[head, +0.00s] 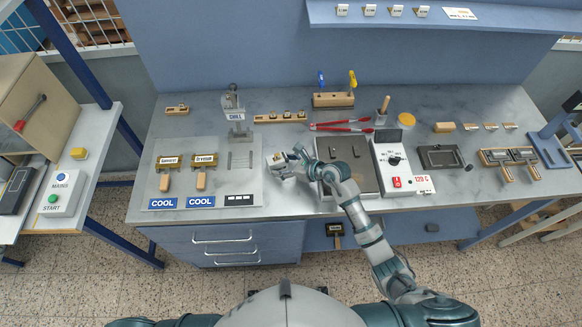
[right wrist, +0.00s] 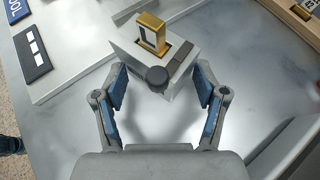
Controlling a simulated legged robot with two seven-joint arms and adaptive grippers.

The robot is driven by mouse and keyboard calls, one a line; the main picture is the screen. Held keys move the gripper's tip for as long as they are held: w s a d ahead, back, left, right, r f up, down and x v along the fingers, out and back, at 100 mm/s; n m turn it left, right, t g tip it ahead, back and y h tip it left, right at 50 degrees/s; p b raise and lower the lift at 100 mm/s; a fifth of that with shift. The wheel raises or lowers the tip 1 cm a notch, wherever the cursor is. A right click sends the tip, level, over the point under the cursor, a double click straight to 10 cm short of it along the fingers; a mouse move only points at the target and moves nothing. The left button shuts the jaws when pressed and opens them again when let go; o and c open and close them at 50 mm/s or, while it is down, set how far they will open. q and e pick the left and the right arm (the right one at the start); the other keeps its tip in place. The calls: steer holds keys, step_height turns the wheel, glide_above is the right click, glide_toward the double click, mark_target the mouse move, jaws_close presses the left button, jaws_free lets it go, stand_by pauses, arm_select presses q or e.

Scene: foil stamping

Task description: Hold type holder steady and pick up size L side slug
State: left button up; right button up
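A pale grey metal block, which looks like the type holder (right wrist: 150,66), stands on the bench in the right wrist view. It carries an upright brass piece (right wrist: 152,34), a round dark knob (right wrist: 157,77) and a dark grey strip. In the head view this block (head: 279,162) is small and partly hidden by my right gripper (head: 296,158). In the right wrist view my right gripper (right wrist: 160,88) is open, with one blue-padded finger on each side of the block's near end. I cannot tell which piece is the size L side slug. My left gripper is out of view.
A grey mat (head: 165,188) with brass holders and COOL signs lies to the left. A black plate with white squares (head: 239,198) lies near the front edge. Right of the gripper are a hot plate (head: 347,150) and its white control box (head: 402,180). Red tongs (head: 340,126) lie behind.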

steer(key=shift+w+d, duration=0.1)
steer(key=shift+d, duration=0.6)
steer(key=shift+f, duration=0.1)
steer(key=c, duration=0.7)
steer(key=shift+a, duration=0.25)
steer(key=c, duration=0.5)
steer(key=shift+c, duration=0.2)
